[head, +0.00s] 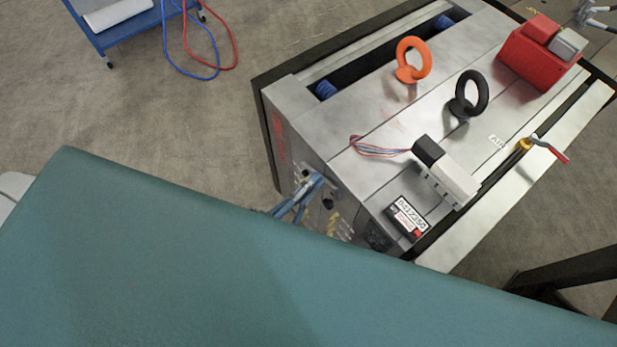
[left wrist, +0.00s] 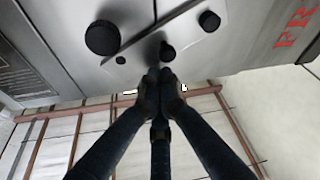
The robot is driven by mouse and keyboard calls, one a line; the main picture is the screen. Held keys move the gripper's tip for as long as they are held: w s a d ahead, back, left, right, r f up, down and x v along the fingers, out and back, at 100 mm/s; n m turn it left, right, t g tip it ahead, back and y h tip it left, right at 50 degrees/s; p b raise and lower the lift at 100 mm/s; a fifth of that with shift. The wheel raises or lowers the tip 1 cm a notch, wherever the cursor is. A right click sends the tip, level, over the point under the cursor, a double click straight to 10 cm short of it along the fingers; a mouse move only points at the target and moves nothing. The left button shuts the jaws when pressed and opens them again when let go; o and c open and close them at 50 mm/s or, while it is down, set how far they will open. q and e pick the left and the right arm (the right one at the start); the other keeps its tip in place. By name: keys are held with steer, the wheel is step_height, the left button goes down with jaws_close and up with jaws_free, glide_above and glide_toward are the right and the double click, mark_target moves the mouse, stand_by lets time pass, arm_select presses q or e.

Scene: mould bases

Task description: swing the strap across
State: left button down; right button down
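The mould base (head: 330,130) is a large grey metal block. My left gripper (head: 314,181) is at its near left side face, and it also shows in the left wrist view (left wrist: 160,78). Its fingers come together at the tips, just below a small black knob (left wrist: 167,52) on that face. I cannot tell whether the tips touch the knob, and nothing is clearly held. A slanted dark edge (left wrist: 150,33) runs beside the knob; I cannot tell for sure whether it belongs to the strap. My right gripper is not in view.
An orange eye bolt (head: 412,62), a black eye bolt (head: 468,97), a red box (head: 538,55) and a counter (head: 407,218) stand on top of the block. A large black knob (left wrist: 102,38) is near the fingers.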

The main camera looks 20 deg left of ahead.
arm_select(q)
steer(key=shift+s+d+f, duration=0.2)
steer(key=shift+d+f, duration=0.05)
steer(key=shift+f, duration=0.15)
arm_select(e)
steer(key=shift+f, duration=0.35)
arm_select(q)
steer(key=shift+f+b, duration=0.1)
steer(key=shift+b, duration=0.2)
